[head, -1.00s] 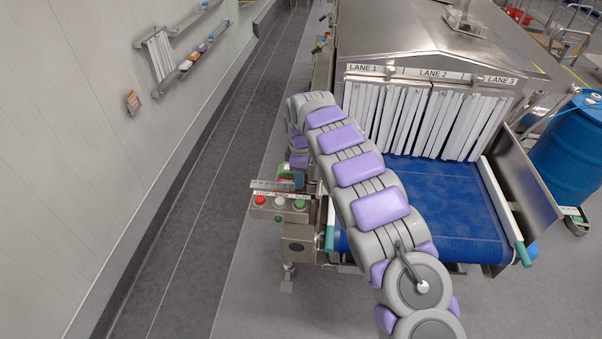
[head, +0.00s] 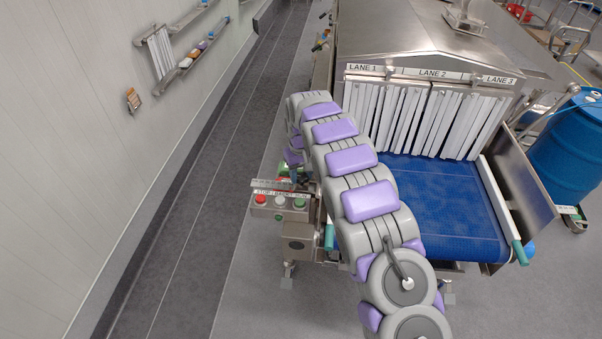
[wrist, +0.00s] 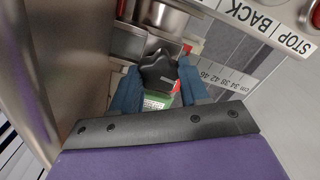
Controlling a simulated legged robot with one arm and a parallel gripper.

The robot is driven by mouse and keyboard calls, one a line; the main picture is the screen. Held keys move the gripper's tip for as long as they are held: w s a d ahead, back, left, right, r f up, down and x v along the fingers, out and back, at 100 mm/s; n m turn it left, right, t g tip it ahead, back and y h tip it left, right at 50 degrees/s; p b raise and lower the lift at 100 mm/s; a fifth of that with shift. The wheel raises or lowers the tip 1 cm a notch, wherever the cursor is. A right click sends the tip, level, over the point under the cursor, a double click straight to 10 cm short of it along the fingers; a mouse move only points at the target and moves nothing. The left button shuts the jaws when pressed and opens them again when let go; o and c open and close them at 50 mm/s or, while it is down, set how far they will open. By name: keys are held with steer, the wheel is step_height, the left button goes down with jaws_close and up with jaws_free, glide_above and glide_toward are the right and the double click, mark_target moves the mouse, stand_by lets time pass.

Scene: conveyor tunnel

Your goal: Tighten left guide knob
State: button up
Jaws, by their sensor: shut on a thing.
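The guide knob (wrist: 158,75) is a black, lobed knob near the middle of the wrist view, in front of metal hardware. My gripper (wrist: 159,84) has one blue finger on each side of it and is shut on it. A green block with a pale label shows between the fingers, just below the knob. The shaft behind the knob is hidden. In the head view my arm reaches down the left side of the conveyor, and the knob cannot be made out there.
A ruler scale (wrist: 215,80) lies right of the fingers. The button box (head: 279,203) with red, white and green buttons stands close by. The blue belt (head: 440,205) and hanging strip curtain (head: 425,120) are right of my arm. A grey floor aisle (head: 200,210) is clear at left.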

steer(key=m, duration=0.4)
steer(key=shift+m, duration=0.3)
steer(key=m, duration=0.3)
steer(key=shift+r+m, duration=0.1)
steer(key=shift+m, duration=0.2)
steer(key=m, duration=0.4)
steer(key=shift+a+m+p, duration=0.1)
steer(key=shift+m+p, duration=0.2)
steer(key=shift+m, duration=1.9)
steer(key=shift+w, duration=0.1)
steer(key=o, duration=1.1)
steer(key=shift+a, duration=0.1)
steer(key=shift+c, duration=0.2)
